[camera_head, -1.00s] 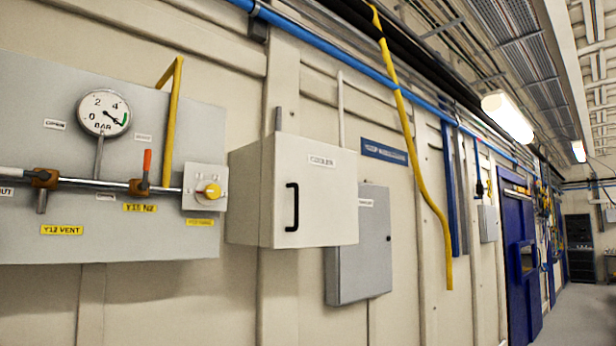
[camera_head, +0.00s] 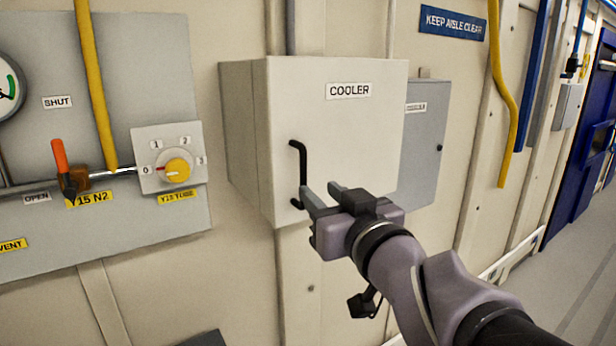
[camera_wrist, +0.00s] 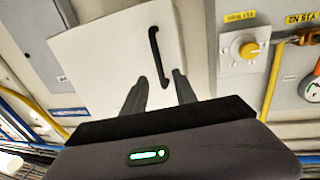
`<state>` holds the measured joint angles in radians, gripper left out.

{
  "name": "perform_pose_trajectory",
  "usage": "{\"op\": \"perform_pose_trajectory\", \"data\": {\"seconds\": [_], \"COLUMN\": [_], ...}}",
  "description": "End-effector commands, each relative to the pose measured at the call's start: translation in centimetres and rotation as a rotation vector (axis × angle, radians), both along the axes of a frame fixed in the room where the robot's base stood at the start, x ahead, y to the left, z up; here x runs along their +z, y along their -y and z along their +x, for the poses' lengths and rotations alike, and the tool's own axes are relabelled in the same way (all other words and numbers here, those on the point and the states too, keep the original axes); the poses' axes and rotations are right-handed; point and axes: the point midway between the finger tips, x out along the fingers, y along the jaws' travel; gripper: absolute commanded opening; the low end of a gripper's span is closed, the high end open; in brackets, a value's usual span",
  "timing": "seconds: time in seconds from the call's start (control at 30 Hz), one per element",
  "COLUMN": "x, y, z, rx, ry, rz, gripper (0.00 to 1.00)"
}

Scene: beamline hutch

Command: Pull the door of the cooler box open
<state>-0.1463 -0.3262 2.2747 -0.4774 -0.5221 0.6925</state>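The cooler box (camera_head: 245,130) is a cream wall cabinet. Its door (camera_head: 350,150), labelled COOLER, is closed. A black bar handle (camera_head: 303,162) stands upright near the door's left edge. My gripper (camera_head: 320,188) is open at the handle's lower end, its tips pointing toward the door. In the wrist view my gripper (camera_wrist: 161,77) shows the lower end of the handle (camera_wrist: 156,55) between its two fingers in the picture. The fingers stand apart and do not clamp the bar. How deep the handle lies between them I cannot tell. The door (camera_wrist: 120,50) also shows there.
Left of the box is a panel with a yellow rotary knob (camera_head: 177,169), an orange-handled valve (camera_head: 61,160) and a yellow pipe (camera_head: 92,80). A grey cabinet (camera_head: 425,150) is mounted just right of the box. The aisle floor (camera_head: 580,270) at the right is clear.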

Motion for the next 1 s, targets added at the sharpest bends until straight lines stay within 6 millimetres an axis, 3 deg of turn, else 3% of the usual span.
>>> {"op": "perform_pose_trajectory", "data": {"seconds": [0.1,0.3,0.5,0.77,0.93,1.0], "x": [-0.1,0.2,0.2,0.1,0.1,0.1], "y": [-1.4,-2.9,-3.4,-3.5,-3.5,-3.5], "z": [3.2,7.0,8.3,8.4,8.4,8.4], "rx": [0.001,-0.001,-0.002,-0.002,-0.002,-0.002], "ry": [-0.003,-0.001,0.0,0.0,0.0,0.0], "rz": [-0.001,0.0,0.0,-0.001,-0.001,0.0], "gripper": [0.34,0.34,0.34,0.34,0.01,0.0]}}
